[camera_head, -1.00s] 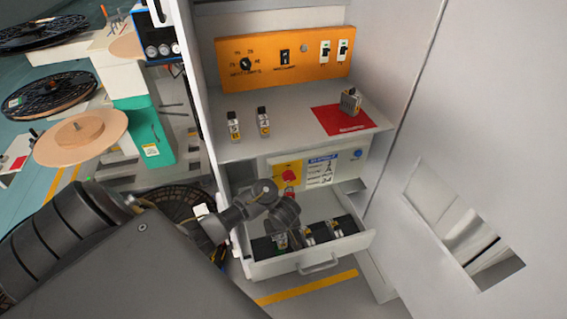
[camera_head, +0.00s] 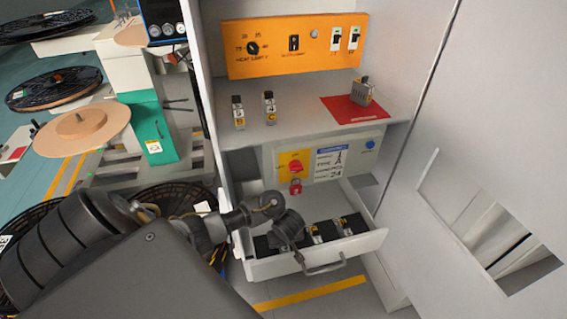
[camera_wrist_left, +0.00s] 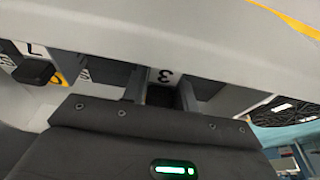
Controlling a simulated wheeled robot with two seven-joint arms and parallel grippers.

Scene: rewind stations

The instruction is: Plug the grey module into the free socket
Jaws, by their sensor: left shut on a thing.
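My left gripper (camera_head: 300,243) reaches down into the open drawer (camera_head: 320,262) at its left part. Several dark modules or sockets (camera_head: 325,231) with small labels sit in the drawer to the right of the gripper. A grey module (camera_head: 363,92) with a stub on top stands on the red mat (camera_head: 345,110) on the shelf. I cannot tell which socket is free. My right gripper is out of view.
Two small labelled modules, a left one (camera_head: 238,112) and a right one (camera_head: 270,107), stand upright on the shelf. Above is an orange switch panel (camera_head: 300,45); below the shelf is a panel with a red knob (camera_head: 295,167). The cabinet door (camera_head: 470,130) stands at the right.

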